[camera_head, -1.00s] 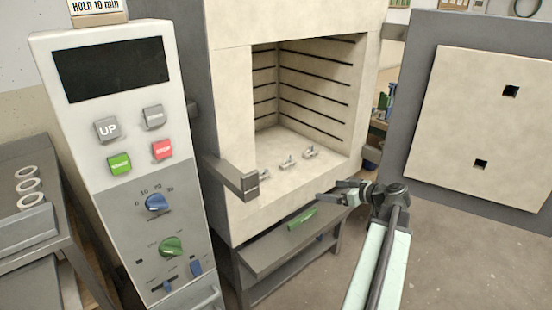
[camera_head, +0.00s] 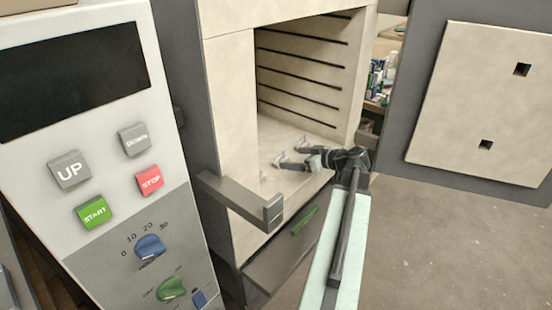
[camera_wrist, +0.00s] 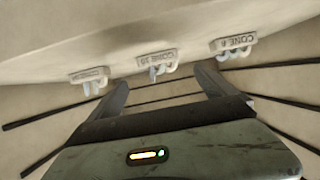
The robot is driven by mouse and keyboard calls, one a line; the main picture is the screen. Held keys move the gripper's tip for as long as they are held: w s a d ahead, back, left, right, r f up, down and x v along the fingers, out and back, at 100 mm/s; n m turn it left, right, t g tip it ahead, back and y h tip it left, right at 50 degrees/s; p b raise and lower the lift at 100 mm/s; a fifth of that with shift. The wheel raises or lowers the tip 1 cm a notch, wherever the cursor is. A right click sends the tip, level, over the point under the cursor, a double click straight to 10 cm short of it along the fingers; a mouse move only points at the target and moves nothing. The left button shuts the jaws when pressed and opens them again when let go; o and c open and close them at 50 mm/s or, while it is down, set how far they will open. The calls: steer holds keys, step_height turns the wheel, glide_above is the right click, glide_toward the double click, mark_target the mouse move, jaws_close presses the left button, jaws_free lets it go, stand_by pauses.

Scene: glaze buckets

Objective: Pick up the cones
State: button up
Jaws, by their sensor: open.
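Three small pale cone packs stand in a row on the kiln floor. The wrist view, tilted so the floor is at the top, shows them with label plates: a left one (camera_wrist: 90,76) with unreadable text, a middle one reading CONE 10 (camera_wrist: 158,60), and a right one reading CONE 6 (camera_wrist: 233,44). My gripper (camera_head: 294,157) is inside the kiln mouth, low over the floor. It is open and empty, its two dark fingers spread in the wrist view (camera_wrist: 162,78). The middle pack appears between and beyond the fingertips. In the head view the fingers partly cover the packs.
The kiln's front wall (camera_head: 229,110) and a grey latch bar (camera_head: 240,202) stand left of my arm. The open door (camera_head: 480,100) is at the right. Ridged walls (camera_head: 300,75) enclose the chamber. A control panel (camera_head: 90,130) fills the left.

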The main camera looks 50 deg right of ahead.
mark_target(283, 157)
steer(key=b+x, duration=0.2)
steer(key=x, duration=0.5)
steer(key=shift+w, duration=0.2)
steer(key=shift+c, duration=0.6)
steer(key=shift+s, duration=0.1)
steer(key=c, duration=1.4)
steer(key=shift+r, duration=0.1)
step_height(283, 157, up, 3)
steer(key=p, duration=0.3)
steer(key=shift+r+p, duration=0.25)
steer(key=shift+p, duration=0.05)
steer(key=s+d, duration=0.2)
steer(key=s, duration=0.2)
steer(key=s+d+r, duration=0.1)
steer(key=s+d, duration=0.2)
steer(key=s, duration=0.2)
steer(key=s+d+p, duration=0.1)
steer(key=s+d, duration=0.1)
steer(key=s, duration=0.3)
steer(key=shift+d+r, duration=0.15)
steer(key=shift+d, duration=0.15)
